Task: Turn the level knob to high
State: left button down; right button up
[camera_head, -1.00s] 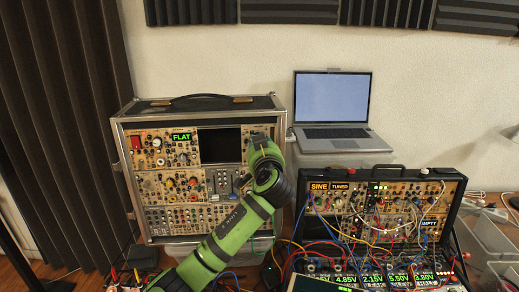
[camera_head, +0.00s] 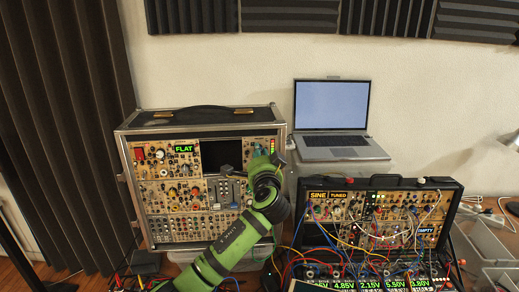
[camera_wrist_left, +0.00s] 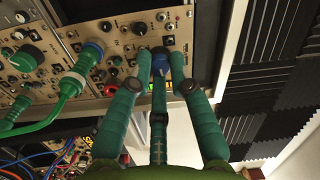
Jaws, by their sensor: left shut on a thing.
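In the head view my left gripper (camera_head: 264,165) is at the upper right of the large synth case (camera_head: 155,190). There the gripper and wrist hide the knob. The knob's pointer and setting cannot be made out. My right gripper is in neither view.
A green cable plug (camera_wrist_left: 74,84) sticks out of the panel beside the fingers. The large case shows a FLAT display (camera_head: 184,149) and a dark screen (camera_head: 221,154). A second, cabled synth case (camera_head: 450,205) and a laptop (camera_head: 332,105) stand to the right.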

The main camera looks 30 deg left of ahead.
pick_arm(q)
jog(key=m, duration=0.3)
jog(key=m+p, duration=0.1)
jog(key=m, duration=0.3)
jog(key=m+p, duration=0.1)
jog(key=m, duration=0.2)
jog(key=shift+r+m, duration=0.25)
jog(key=shift+m, duration=0.05)
jog(key=shift+f, duration=0.1)
dwell(0.3)
jog(key=c, duration=1.1)
grip_release()
jog(key=shift+c, duration=0.2)
jog(key=shift+w+f, duration=0.1)
jog(key=shift+f, duration=0.05)
jog(key=shift+h, duration=0.3)
jog(key=shift+d, duration=0.1)
